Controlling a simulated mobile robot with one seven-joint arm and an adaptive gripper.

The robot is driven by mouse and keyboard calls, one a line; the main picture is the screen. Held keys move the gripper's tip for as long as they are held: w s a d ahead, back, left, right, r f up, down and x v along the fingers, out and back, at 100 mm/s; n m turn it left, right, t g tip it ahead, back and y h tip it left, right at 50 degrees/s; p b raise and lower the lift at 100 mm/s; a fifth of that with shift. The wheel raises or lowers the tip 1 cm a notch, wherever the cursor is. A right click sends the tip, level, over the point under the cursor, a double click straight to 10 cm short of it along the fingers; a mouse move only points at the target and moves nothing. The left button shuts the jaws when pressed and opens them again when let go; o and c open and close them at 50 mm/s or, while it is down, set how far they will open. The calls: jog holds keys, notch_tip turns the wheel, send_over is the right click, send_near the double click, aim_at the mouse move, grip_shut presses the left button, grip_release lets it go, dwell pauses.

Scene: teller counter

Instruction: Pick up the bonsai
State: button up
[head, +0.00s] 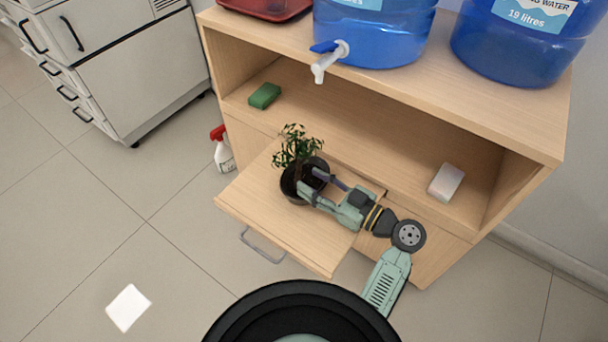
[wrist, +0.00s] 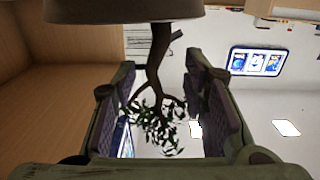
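The bonsai (head: 297,147) has green leaves, a thin trunk and a dark round pot (head: 289,188). It stands on the pulled-out wooden board (head: 255,215) at the front of the cabinet. My gripper (head: 311,182) reaches in from the right at the pot and lower trunk. In the wrist view, which is upside down, the bonsai's trunk and leaves (wrist: 158,110) show between my gripper's two fingers (wrist: 165,105), with a gap on each side. The pot's rim (wrist: 120,10) crosses the top of that view. The fingers are open and hold nothing.
The cabinet's open shelf (head: 365,150) holds a green sponge (head: 264,95) and a white block (head: 445,182). Blue water containers (head: 375,30) and a red tray (head: 265,8) stand on top. A spray bottle (head: 222,150) stands left on the floor. The floor in front is mostly clear.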

aim_at(298, 173)
jog(key=x, duration=0.2)
jog(key=f+p+x, duration=0.1)
jog(key=x, duration=0.2)
jog(key=shift+w, duration=0.15)
grip_shut()
dwell(0.4)
jog(key=shift+r, duration=0.1)
dwell(0.4)
